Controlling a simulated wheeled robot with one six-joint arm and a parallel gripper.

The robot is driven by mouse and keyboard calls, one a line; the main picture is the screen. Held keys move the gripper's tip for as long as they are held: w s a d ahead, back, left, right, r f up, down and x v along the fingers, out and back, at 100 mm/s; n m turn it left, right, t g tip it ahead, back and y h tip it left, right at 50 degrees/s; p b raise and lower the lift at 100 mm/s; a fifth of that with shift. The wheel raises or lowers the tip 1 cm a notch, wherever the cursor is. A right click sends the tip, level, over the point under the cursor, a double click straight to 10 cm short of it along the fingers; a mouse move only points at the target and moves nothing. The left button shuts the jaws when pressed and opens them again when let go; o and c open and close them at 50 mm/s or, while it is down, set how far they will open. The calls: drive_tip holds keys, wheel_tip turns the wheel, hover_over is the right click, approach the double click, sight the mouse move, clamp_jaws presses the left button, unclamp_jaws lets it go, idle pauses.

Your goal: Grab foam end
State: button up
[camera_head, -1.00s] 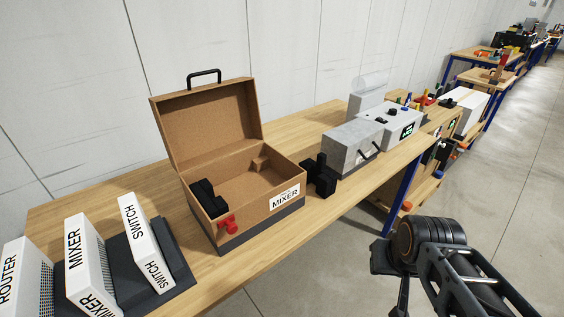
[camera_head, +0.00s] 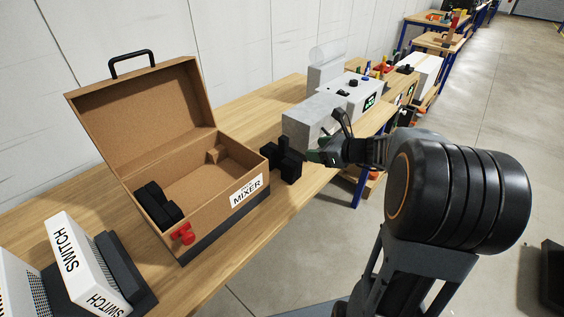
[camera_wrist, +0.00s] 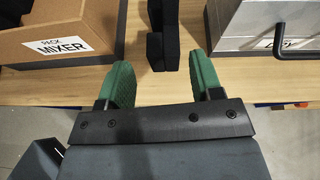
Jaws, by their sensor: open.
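A black foam end (camera_head: 285,160) stands on the wooden table just right of the open brown case. In the wrist view the black foam (camera_wrist: 163,30) shows at the top, beyond and between my fingertips. A second black foam piece (camera_head: 157,206) lies inside the case at its left end. My gripper (camera_head: 325,150) has green fingers and is a little right of the standing foam. In the wrist view my gripper (camera_wrist: 163,75) is open, with nothing between the fingers. The foam's far part is cut off by the wrist frame.
The open brown case (camera_head: 222,190) has a MIXER label and a red latch (camera_head: 183,234). A grey box with a handle (camera_head: 310,115) stands close right of the foam. Boxes labelled SWITCH (camera_head: 85,262) stand at left. The table's front edge (camera_wrist: 220,98) is bare.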

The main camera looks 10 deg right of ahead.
drive_tip(key=m, duration=0.1)
approach(287, 144)
drive_tip(key=x, duration=0.3)
drive_tip(key=shift+t, duration=0.4)
drive_tip(key=shift+p+x, duration=0.65)
drive_tip(key=shift+x, duration=2.65)
drive_tip(key=shift+s+f, duration=0.15)
drive_tip(key=shift+c, duration=0.3)
clamp_jaws()
